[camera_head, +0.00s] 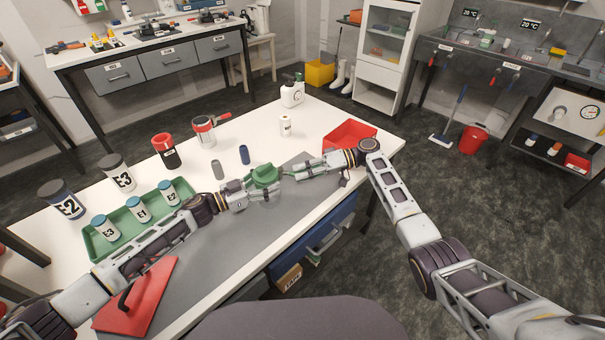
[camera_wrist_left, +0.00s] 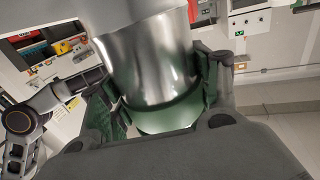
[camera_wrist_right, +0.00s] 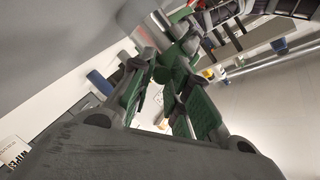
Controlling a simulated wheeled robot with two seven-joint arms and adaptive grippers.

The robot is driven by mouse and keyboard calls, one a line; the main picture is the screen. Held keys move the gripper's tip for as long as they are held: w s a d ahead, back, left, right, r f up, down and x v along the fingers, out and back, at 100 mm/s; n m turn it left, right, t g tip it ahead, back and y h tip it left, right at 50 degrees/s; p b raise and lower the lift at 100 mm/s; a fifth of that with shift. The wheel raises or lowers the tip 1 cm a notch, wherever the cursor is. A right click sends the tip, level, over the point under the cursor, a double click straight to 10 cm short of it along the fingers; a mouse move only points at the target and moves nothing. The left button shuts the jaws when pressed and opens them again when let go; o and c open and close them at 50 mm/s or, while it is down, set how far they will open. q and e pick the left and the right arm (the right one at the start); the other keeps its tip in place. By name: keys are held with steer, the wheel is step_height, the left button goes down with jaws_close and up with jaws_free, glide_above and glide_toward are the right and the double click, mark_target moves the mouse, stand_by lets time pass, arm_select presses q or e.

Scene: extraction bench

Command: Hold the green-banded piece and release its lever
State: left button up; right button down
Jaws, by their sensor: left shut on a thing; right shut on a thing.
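The green-banded piece (camera_head: 265,177) is held above the grey mat, near the middle of the table. My left gripper (camera_head: 248,190) is shut on it. In the left wrist view the green-banded piece (camera_wrist_left: 150,62) shows as a shiny metal cylinder with its green band between the fingers. My right gripper (camera_head: 298,173) comes from the other side and is shut at the green lever (camera_wrist_right: 172,58), which shows at its fingertips in the right wrist view. The fingers partly hide the lever, so I cannot tell its exact angle.
A green tray (camera_head: 97,252) with several small jars is at the left. A red bin (camera_head: 340,134) sits near my right wrist. A red board (camera_head: 140,300) lies at the front left.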

steer(key=shift+w+d+f+n+g, duration=0.15)
steer(key=shift+w+f+n+g, duration=0.05)
steer(key=shift+w+n+g, duration=0.35)
steer(key=shift+n+g+h, duration=0.25)
steer(key=shift+g+h, duration=0.05)
steer(key=shift+g, duration=0.25)
steer(key=shift+s+r, duration=0.1)
steer(key=c, duration=1.3)
jaws_free()
steer(key=shift+r, duration=0.1)
steer(key=shift+v, duration=3.6)
